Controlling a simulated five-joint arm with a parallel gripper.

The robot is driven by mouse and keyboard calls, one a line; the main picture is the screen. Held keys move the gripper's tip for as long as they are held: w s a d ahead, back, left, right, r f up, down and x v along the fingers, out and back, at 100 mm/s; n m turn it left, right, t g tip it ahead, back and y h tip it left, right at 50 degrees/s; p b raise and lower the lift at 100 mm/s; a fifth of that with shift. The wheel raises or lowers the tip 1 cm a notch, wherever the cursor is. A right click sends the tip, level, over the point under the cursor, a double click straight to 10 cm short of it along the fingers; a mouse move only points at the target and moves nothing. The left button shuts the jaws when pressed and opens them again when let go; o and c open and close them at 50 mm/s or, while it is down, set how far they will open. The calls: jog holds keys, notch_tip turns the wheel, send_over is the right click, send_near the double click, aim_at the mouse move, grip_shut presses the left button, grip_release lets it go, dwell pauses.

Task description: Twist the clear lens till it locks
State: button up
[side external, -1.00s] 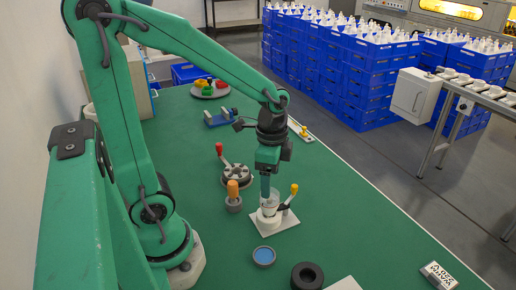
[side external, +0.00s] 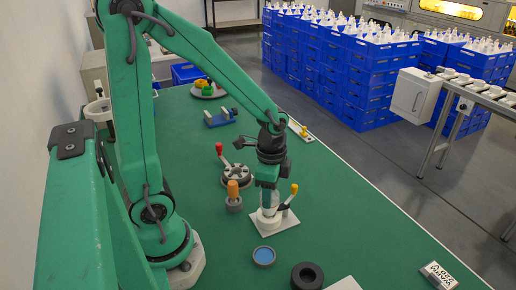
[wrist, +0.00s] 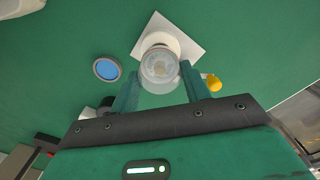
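The clear lens (wrist: 160,70) is a round see-through cup standing upright on a white fixture (wrist: 195,47) with a square plate. In the side view the fixture (side external: 286,222) stands on the green bench, with the lens mostly hidden by my fingers. My gripper (wrist: 159,68) points down, with one finger on each side of the lens. The fingertips look very close to its wall; I cannot tell whether they press on it. My gripper also shows above the fixture in the side view (side external: 269,205). A yellow-knobbed lever (side external: 294,188) rises beside the fixture.
A blue-topped round dish (side external: 263,256) and a black ring (side external: 307,276) lie in front. An orange-topped post (side external: 233,190) and a round grey fixture with a red-knobbed lever (side external: 219,148) stand close on the left.

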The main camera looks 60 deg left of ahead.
jog(key=c, duration=0.3)
jog(key=shift+m, duration=1.5)
jog(key=shift+m, duration=0.9)
jog(key=o, duration=1)
jog(key=shift+r, duration=0.1)
